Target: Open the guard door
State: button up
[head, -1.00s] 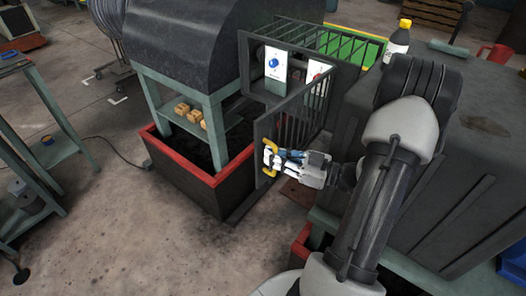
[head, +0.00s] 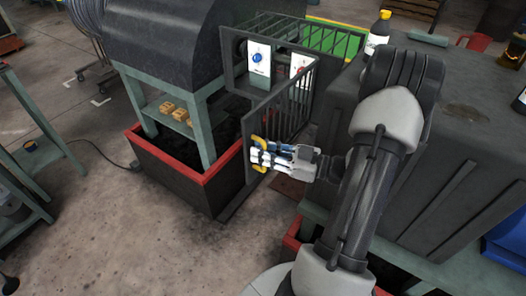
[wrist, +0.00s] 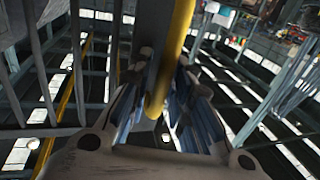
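The guard door (head: 284,108) is a dark barred panel in the middle of the head view. It stands ajar, swung out toward me from the dark frame (head: 227,55) behind it. A yellow handle (head: 257,142) is on its free edge. My gripper (head: 262,156) reaches in from the right and is at this handle. In the wrist view the yellow handle (wrist: 180,40) runs between my two fingers, which look closed around it. The fingers partly hide the handle.
Behind the door are white panels with a blue knob (head: 258,58) and a red knob (head: 300,70). A red-rimmed base (head: 215,172) stands left of the door. A dark housing (head: 460,150) stands at the right. The floor in front is clear.

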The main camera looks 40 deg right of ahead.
jog(key=shift+s, duration=0.1)
jog(key=v, duration=1.2)
jog(key=shift+f, duration=0.1)
